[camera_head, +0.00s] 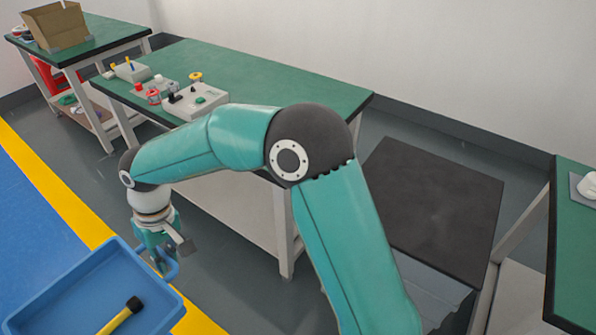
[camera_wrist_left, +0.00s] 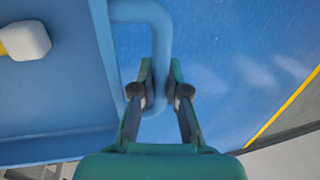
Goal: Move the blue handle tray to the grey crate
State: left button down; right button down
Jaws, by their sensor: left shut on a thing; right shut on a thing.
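The blue handle tray (camera_head: 50,293) is at the lower left of the head view, partly cut off by the frame. My right gripper (camera_head: 165,257) is shut on the handle at the tray's right side. In the left wrist view, my left gripper (camera_wrist_left: 164,92) is shut on another blue handle (camera_wrist_left: 155,20) beside the tray wall (camera_wrist_left: 75,85). A yellow tool with a black end (camera_head: 122,312) lies in the tray. A pale end with some yellow (camera_wrist_left: 25,40) shows inside the tray in the wrist view. I cannot clearly identify the grey crate.
A green-topped table (camera_head: 265,85) stands behind my right arm, with control boxes (camera_head: 195,101) on it. A second table (camera_head: 100,38) holds a cardboard box (camera_head: 55,25). A dark flat-topped object (camera_head: 435,195) stands at right, near another green table (camera_head: 575,250). Blue floor lies at left.

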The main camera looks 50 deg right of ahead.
aim_at(441, 210)
jog(key=u, duration=0.05)
jog(key=i, duration=0.3)
jog(key=z, duration=2.85)
jog(key=k, duration=0.55)
jog(key=z, duration=0.25)
jog(key=i, duration=0.7)
jog(key=z, duration=0.3)
